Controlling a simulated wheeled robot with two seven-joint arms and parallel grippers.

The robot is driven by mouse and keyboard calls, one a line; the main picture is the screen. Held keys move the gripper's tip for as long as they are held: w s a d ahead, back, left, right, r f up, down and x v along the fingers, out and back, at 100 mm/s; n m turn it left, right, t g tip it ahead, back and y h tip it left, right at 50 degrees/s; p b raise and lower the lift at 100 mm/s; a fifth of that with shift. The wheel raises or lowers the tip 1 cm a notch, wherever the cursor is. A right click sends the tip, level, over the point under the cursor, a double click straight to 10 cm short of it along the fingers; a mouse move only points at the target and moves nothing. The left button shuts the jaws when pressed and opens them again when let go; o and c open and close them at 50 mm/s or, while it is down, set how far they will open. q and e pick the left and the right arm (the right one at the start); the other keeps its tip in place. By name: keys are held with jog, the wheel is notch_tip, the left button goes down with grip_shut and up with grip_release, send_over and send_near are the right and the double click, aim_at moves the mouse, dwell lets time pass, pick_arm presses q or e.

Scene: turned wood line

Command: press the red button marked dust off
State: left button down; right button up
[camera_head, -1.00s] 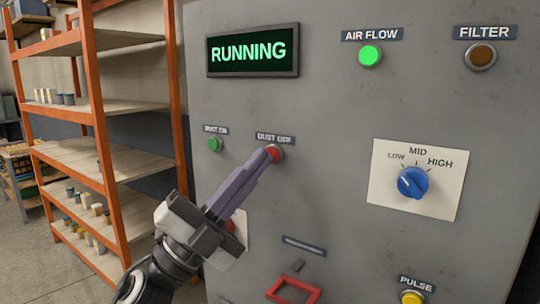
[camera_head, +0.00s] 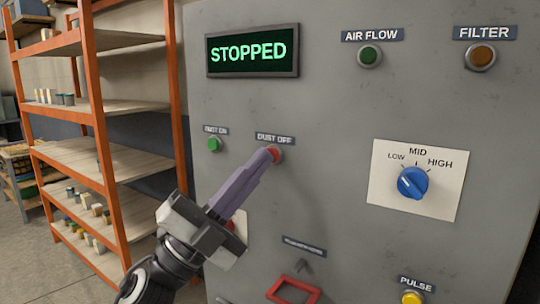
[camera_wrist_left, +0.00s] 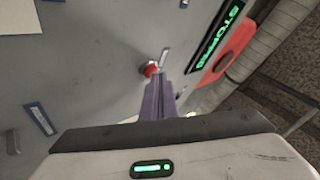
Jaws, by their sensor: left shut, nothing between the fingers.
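The red button (camera_head: 274,153) sits on the grey panel under the label DUST OFF (camera_head: 275,139). My left gripper (camera_head: 268,153) is shut and empty, its purple-grey fingertips at the button and covering part of it. In the left wrist view the fingers (camera_wrist_left: 158,100) reach toward the red button (camera_wrist_left: 151,69); whether they touch it I cannot tell. The display (camera_head: 252,50) reads STOPPED in green and also shows in the left wrist view (camera_wrist_left: 217,38). My right gripper is not in view.
A green button (camera_head: 214,145) sits left of the red one. The air flow lamp (camera_head: 369,57) is dark green. A blue knob (camera_head: 412,182), a yellow pulse button (camera_head: 411,297) and a red frame (camera_head: 294,289) are on the panel. Orange shelving (camera_head: 97,115) stands at the left.

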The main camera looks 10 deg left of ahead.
pick_arm(q)
jog(key=shift+s+a, duration=0.25)
jog(key=shift+s, duration=0.3)
jog(key=shift+s, duration=0.1)
jog(key=s, duration=0.1)
jog(key=s+a, duration=0.1)
jog(key=s, duration=0.2)
jog(key=shift+s+a, duration=0.3)
jog(key=shift+a, duration=0.05)
dwell(0.3)
